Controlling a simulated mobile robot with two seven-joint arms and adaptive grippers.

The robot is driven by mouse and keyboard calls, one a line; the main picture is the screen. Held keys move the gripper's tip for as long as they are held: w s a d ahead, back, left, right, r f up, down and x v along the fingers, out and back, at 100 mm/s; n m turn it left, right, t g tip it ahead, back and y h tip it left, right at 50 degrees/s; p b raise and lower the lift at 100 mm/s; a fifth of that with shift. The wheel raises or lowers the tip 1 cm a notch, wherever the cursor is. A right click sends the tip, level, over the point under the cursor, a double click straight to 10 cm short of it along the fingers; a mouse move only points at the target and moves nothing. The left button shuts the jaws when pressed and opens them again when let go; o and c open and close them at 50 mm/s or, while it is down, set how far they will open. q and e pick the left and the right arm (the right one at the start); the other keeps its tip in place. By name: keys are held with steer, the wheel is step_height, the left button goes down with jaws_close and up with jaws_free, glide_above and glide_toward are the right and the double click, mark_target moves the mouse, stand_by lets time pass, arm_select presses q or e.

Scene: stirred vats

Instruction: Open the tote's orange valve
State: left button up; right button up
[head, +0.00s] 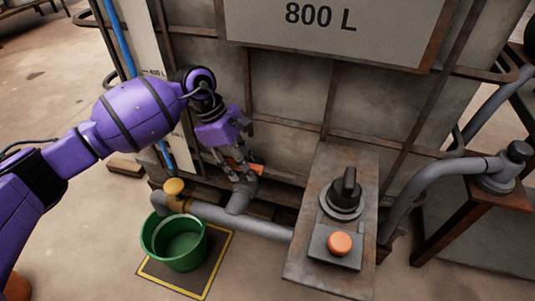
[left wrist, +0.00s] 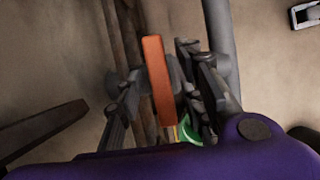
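The tote (head: 290,85) is a large grey caged tank marked "800 L". Its orange valve handle (head: 256,168) shows low on the front, partly hidden behind my left gripper (head: 236,170). In the left wrist view the handle (left wrist: 157,80) is a long orange bar between the two fingers of my left gripper (left wrist: 153,84). The fingers stand apart on either side of it, with a visible gap on the left and a narrower one on the right. I see no clear contact. My right gripper is not in view.
A grey pipe (head: 255,224) runs below the valve, with a yellow knob (head: 174,187) at its left. A green bucket (head: 153,239) stands under it on a yellow-edged mat (head: 208,284). A control box (head: 311,250) with a black dial and orange button stands to the right.

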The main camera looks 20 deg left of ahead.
arm_select(q)
steer(key=shift+f, duration=0.1)
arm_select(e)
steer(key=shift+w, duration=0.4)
arm_select(q)
jaws_close()
steer(key=shift+s, duration=0.1)
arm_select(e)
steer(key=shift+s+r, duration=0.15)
